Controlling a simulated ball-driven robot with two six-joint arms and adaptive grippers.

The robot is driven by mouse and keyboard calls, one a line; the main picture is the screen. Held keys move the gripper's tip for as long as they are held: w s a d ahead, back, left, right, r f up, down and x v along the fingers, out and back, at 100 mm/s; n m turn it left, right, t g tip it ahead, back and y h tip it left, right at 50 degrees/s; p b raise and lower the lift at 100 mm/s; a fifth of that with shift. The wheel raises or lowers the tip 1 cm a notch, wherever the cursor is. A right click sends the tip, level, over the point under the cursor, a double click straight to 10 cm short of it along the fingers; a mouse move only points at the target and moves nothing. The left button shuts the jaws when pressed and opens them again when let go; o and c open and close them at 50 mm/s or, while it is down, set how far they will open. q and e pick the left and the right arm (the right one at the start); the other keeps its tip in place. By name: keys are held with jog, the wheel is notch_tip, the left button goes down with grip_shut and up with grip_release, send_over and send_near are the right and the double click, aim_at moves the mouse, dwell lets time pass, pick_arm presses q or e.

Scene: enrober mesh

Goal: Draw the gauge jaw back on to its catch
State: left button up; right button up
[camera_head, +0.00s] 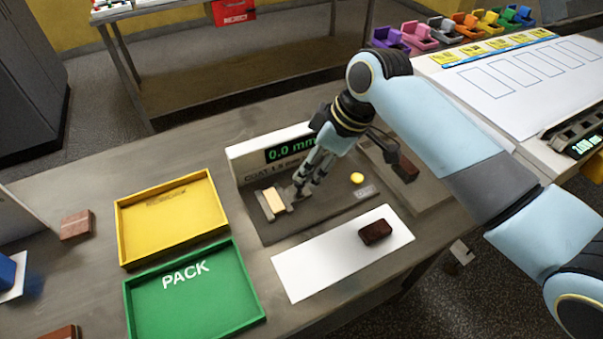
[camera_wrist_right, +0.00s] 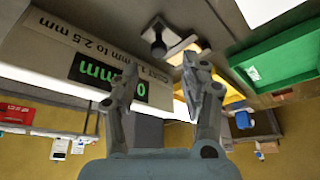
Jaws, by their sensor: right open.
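The coating gauge has a grey base (camera_head: 268,232) and a back panel with a green display (camera_head: 290,150) reading 0.0 mm; the display also shows in the right wrist view (camera_wrist_right: 97,72). The gauge jaw (camera_head: 287,200) is a small grey part on the left of the base, beside a cream block (camera_head: 272,203). A dark knob on a pale plate shows in the wrist view (camera_wrist_right: 158,42). My right gripper (camera_head: 301,190) is open, its fingertips low at the jaw. I cannot tell whether they touch it. My left gripper is not in view.
A yellow tray (camera_head: 123,233) and a green PACK tray (camera_head: 190,330) stand left. A white mat (camera_head: 315,275) in front bears a dark brown piece (camera_head: 375,232). A yellow button (camera_head: 357,178) is on the gauge base's right. A scale (camera_head: 575,140) stands far right.

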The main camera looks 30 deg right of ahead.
aim_at(305, 192)
jog(key=x, duration=0.3)
jog(key=shift+w+a+f, duration=0.1)
jog(key=shift+w+f, duration=0.1)
jog(key=shift+x, duration=0.85)
jog(key=shift+f, duration=0.25)
jog(key=c, duration=0.4)
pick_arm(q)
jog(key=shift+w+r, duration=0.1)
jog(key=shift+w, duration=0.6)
pick_arm(e)
grip_shut()
